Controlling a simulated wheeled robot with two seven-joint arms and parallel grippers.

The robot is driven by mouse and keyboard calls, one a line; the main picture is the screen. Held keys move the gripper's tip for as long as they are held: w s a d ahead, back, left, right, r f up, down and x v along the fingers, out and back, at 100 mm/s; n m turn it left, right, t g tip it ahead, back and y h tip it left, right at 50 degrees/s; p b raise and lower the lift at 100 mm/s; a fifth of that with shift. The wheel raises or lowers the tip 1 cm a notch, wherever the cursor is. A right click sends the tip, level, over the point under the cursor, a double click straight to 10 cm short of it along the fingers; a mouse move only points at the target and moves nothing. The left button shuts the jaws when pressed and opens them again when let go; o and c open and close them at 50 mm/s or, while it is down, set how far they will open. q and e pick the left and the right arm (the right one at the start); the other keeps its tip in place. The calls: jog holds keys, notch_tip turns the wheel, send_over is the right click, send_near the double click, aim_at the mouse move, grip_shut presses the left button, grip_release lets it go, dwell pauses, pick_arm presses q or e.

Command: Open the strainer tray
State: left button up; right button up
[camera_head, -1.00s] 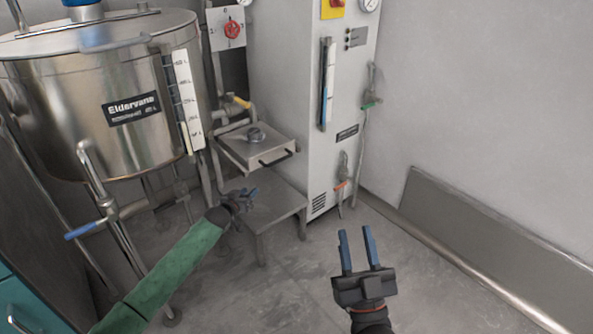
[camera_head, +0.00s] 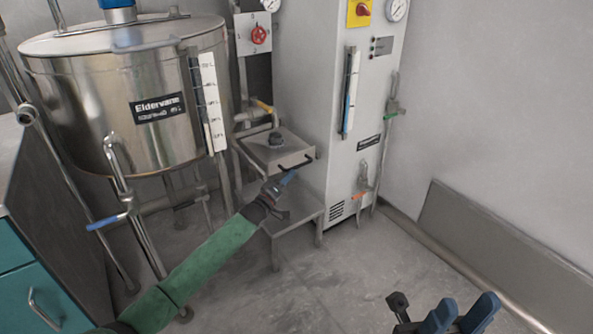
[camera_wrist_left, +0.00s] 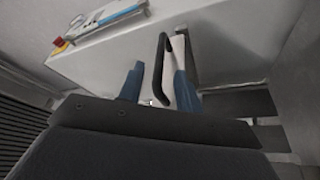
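The strainer tray (camera_head: 262,150) is a grey square box with a round dark knob on top, on the pipework between the steel tank and the white cabinet. Its black bar handle (camera_head: 308,160) is on the front; the tray looks closed. My left gripper (camera_head: 288,178) is at the handle, its fingertips just in front of and below it. In the left wrist view, the blue fingers (camera_wrist_left: 157,90) are apart and the black handle (camera_wrist_left: 163,50) shows between them, closer to the right finger. Whether they touch is unclear. My right gripper (camera_head: 462,312) is open and empty at the lower right.
The steel tank (camera_head: 130,90) stands at the left, with a blue-handled valve pipe (camera_head: 105,222) in front. The white cabinet (camera_head: 345,110) stands right of the tray. A low grey stand (camera_head: 292,212) is below the tray. The floor in front is clear.

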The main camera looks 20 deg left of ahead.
aim_at(296, 166)
pick_arm(q)
jog(key=shift+b+x, duration=0.45)
jog(key=shift+x, duration=2.3)
jog(key=shift+c, duration=0.2)
grip_shut()
